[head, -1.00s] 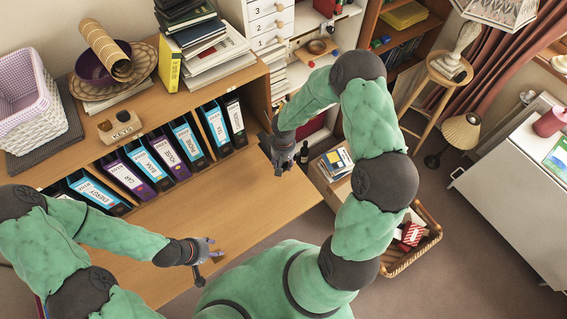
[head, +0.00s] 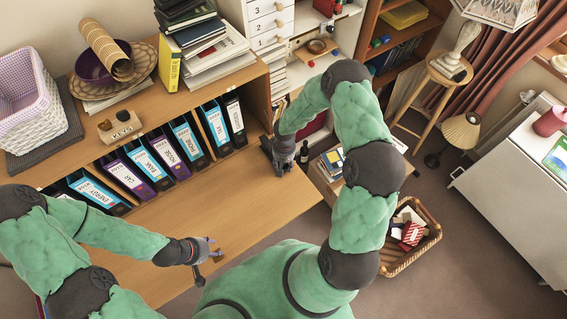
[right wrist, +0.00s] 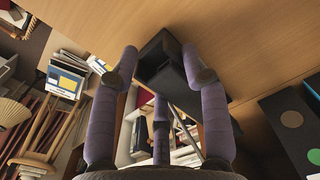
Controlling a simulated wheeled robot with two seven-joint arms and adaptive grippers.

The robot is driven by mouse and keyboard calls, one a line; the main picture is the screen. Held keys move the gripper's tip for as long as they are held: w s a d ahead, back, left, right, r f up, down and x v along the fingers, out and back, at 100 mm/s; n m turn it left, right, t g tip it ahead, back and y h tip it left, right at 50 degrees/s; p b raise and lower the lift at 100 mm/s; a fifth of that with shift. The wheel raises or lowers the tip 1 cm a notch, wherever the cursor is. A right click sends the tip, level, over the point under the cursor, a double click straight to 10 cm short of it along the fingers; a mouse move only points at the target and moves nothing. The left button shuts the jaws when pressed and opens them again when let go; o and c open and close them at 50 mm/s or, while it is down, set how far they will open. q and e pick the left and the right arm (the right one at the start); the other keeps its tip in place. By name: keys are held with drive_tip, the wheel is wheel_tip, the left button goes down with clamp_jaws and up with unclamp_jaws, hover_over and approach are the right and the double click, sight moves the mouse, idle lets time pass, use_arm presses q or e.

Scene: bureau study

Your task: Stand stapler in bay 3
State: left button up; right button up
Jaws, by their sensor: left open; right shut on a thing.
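My right gripper (right wrist: 158,64) is shut on a dark, blocky thing (right wrist: 164,62), which I take to be the stapler. Its fingers stand on both sides of it. In the head view this gripper (head: 279,158) is over the right end of the wooden desk, right of the binders, and partly hides the held thing. My left gripper (head: 207,250) is open and empty over the front of the desk (head: 215,215). No bay marked 3 can be made out for certain.
Labelled binders (head: 187,137) stand in a row under the shelf. A white numbered drawer unit (head: 268,20) stands behind. A wicker basket (head: 412,237) is on the floor at the right. The middle of the desk is clear.

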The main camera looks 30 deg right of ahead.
drive_tip(key=o, duration=1.3)
wheel_tip(320, 180, up, 12)
drive_tip(key=p, duration=0.1)
drive_tip(key=s+a+f+y, duration=0.1)
drive_tip(key=s+a+f, duration=0.2)
drive_tip(key=s+a, duration=0.2)
drive_tip(key=s+a+f+y, duration=0.1)
drive_tip(key=s+a+f, duration=0.2)
drive_tip(key=s+a, duration=0.2)
drive_tip(key=s+a+f+y, duration=0.1)
drive_tip(key=s+a+f, duration=0.3)
drive_tip(key=s+a, duration=0.2)
drive_tip(key=shift+a+m+y, duration=0.4)
drive_tip(key=shift+a, duration=0.6)
drive_tip(key=shift+s+a, duration=0.1)
drive_tip(key=shift+s, duration=0.4)
